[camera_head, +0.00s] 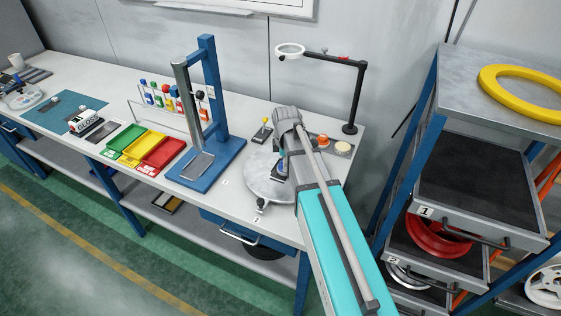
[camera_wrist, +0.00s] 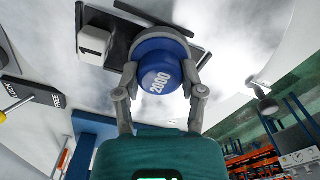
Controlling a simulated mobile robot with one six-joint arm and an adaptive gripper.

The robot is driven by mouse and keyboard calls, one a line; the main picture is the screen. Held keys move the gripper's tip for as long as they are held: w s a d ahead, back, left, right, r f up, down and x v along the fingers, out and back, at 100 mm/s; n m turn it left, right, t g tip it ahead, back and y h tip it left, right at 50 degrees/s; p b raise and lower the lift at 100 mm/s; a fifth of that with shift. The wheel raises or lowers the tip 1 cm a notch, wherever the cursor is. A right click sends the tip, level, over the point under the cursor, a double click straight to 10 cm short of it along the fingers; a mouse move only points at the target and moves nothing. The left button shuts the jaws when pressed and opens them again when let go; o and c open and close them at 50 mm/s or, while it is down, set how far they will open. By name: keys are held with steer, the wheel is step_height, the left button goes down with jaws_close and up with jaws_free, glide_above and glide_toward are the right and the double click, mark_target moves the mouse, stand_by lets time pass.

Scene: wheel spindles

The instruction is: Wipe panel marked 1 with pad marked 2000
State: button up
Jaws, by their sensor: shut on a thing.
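My gripper (camera_wrist: 160,74) is shut on a blue round pad (camera_wrist: 160,82) marked 2000, with one finger on each side of it. In the head view my gripper is over a round grey metal panel (camera_head: 262,190) on the bench, partly hidden by my arm. A small tag reading 1 stands at the bench edge in front of the panel. The wrist view shows the panel's shiny grey surface (camera_wrist: 225,35) behind the pad, with a dark bracket and a white block (camera_wrist: 94,40) beside the pad. I cannot tell whether the pad touches the panel.
A blue press stand (camera_head: 212,160) is left of the panel, with coloured trays (camera_head: 160,152) beyond it. A yellow-knobbed lever (camera_head: 263,131) and a magnifier lamp (camera_head: 350,100) stand behind. A drawer rack (camera_head: 480,190) is at the right. A plate reading LOCK and FREE (camera_wrist: 35,94) is at left.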

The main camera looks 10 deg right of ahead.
steer(key=shift+s+d, duration=0.35)
steer(key=shift+d, duration=0.05)
steer(key=shift+f, duration=0.1)
steer(key=shift+w+a, duration=0.1)
stand_by(0.5)
steer(key=shift+w+a, duration=0.6)
steer(key=shift+a, duration=0.2)
steer(key=shift+w+a, duration=0.55)
steer(key=shift+a, duration=0.2)
steer(key=shift+r+p, duration=3)
steer(key=shift+r, duration=0.1)
